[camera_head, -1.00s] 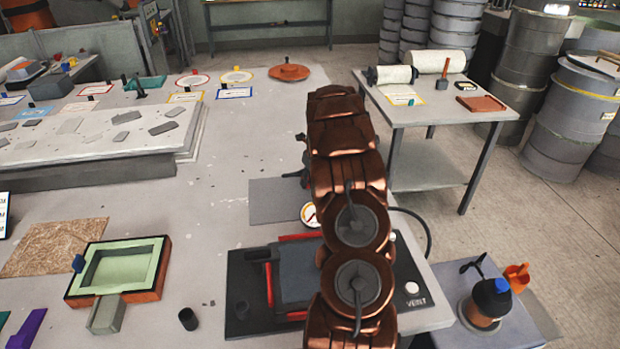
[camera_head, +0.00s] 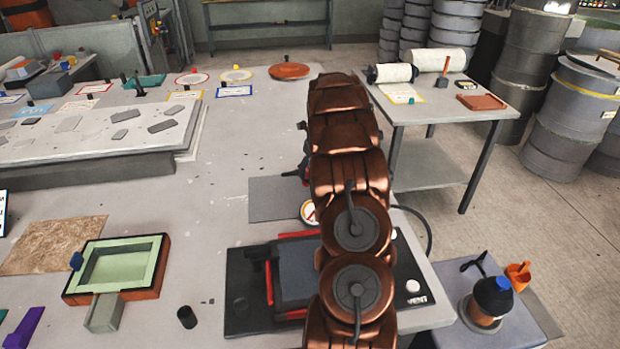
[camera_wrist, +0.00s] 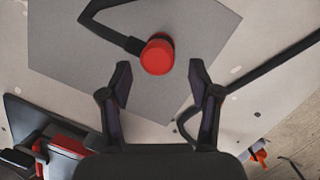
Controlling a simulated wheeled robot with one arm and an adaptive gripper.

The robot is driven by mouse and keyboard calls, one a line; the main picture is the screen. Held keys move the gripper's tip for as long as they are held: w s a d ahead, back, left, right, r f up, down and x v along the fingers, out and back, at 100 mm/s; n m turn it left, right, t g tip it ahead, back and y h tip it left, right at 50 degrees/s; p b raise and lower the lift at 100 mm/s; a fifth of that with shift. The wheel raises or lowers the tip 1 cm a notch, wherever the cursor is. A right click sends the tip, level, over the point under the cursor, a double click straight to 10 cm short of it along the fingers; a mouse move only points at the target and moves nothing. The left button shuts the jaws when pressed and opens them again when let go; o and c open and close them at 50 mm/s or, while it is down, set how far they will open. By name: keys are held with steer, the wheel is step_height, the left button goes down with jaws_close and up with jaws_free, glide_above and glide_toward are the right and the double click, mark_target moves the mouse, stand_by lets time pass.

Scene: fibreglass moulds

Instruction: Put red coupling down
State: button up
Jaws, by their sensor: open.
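The red coupling (camera_wrist: 158,55) is a round red cap on the end of a black hose (camera_wrist: 112,32). In the wrist view it appears over the grey mat (camera_wrist: 75,60), just beyond my fingertips and roughly centred between them. My gripper (camera_wrist: 160,75) is open, with one dark finger on each side and a clear gap between them. No finger touches the coupling in this view. I cannot tell whether the coupling rests fully on the mat. In the head view my arm hides the gripper, and the grey mat (camera_head: 270,200) shows to its left.
A black unit with red bars (camera_head: 245,315) stands in front of the mat. A round gauge (camera_head: 309,211) sits at the mat's edge. A green-lined mould (camera_head: 118,267) and a small black cup (camera_head: 187,317) lie to the left.

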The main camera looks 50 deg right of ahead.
steer(key=b+v, duration=0.2)
steer(key=v, duration=0.7)
steer(key=s+a+r+n+g, duration=0.1)
steer(key=s+a+r+n, duration=0.1)
steer(key=a+n, duration=0.65)
steer(key=s+a+r+n+g, duration=0.1)
steer(key=s+a+r+n, duration=0.2)
steer(key=a, duration=1)
steer(key=s+a+r+n, duration=0.1)
steer(key=s+a+n, duration=0.1)
steer(key=a+n, duration=0.75)
steer(key=s+a+f+n+g, duration=0.1)
steer(key=s+a+f+n, duration=0.1)
steer(key=s+a+n, duration=0.6)
steer(key=s+a+f+n+g, duration=0.1)
steer(key=s+a+f+n, duration=0.1)
steer(key=s+a+n, duration=0.6)
steer(key=shift+s+a+f+n, duration=0.25)
steer(key=shift+s+n, duration=0.45)
steer(key=shift+s, duration=2.85)
